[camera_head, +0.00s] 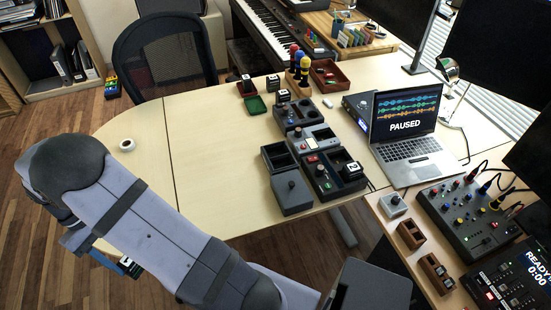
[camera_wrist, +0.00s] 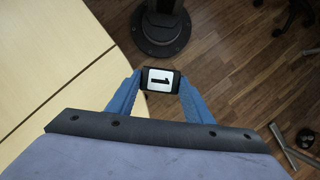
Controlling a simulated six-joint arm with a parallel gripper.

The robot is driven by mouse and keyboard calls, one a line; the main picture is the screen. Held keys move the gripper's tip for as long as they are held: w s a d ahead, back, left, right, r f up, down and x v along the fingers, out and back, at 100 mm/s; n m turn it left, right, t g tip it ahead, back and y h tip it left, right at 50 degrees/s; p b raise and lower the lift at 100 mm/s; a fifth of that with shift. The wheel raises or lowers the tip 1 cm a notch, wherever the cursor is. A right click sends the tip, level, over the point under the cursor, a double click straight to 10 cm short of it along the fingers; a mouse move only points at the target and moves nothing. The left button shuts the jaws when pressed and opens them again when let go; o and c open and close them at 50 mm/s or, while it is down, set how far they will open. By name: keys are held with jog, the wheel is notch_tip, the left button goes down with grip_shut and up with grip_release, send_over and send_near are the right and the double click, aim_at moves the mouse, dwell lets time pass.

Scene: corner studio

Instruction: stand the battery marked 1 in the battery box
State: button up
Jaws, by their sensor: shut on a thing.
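My gripper (camera_wrist: 159,84) is shut on a dark battery (camera_wrist: 160,78) with a white label marked 1. The blue fingers grip it from both sides, with the label toward the wrist camera. In the head view the battery (camera_head: 131,267) shows at lower left, off the table's near edge above the floor, partly hidden by my arm. A dark box with compartments (camera_head: 321,188), likely the battery box, stands on the table far to the right of my gripper. A block marked 2 (camera_head: 350,169) is in its right part.
Other dark modules (camera_head: 298,116) and an open lidded case (camera_head: 279,157) stand near that box. A laptop (camera_head: 405,145) is to its right. A white roll (camera_head: 127,145) lies on the left tabletop. The middle of the table (camera_head: 215,140) is clear.

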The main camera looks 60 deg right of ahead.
jog(key=s+d+r+m+t+y+p, duration=0.15)
jog(key=s+d+m+p, duration=0.4)
jog(key=d, duration=0.65)
jog(key=s+d+r+m+t+y+p, duration=0.1)
jog(key=s+d+m+y+p, duration=0.1)
jog(key=s+d+m, duration=0.75)
jog(key=s+d+r+m+t+y+p, duration=0.1)
jog(key=s+d+m+t+p, duration=0.35)
jog(key=d, duration=1.05)
jog(key=w+d+m+h, duration=0.1)
jog(key=d+m+h, duration=0.3)
jog(key=d+m, duration=0.5)
jog(key=w+d+m+h+b, duration=0.1)
jog(key=w+d+m+h, duration=0.1)
jog(key=d+m, duration=0.7)
jog(key=shift+d+r+m+t+h, duration=0.35)
jog(key=shift+m+h, duration=0.5)
jog(key=shift+m, duration=2.9)
jog(key=shift+a+f, duration=0.1)
jog(key=shift+f, duration=0.05)
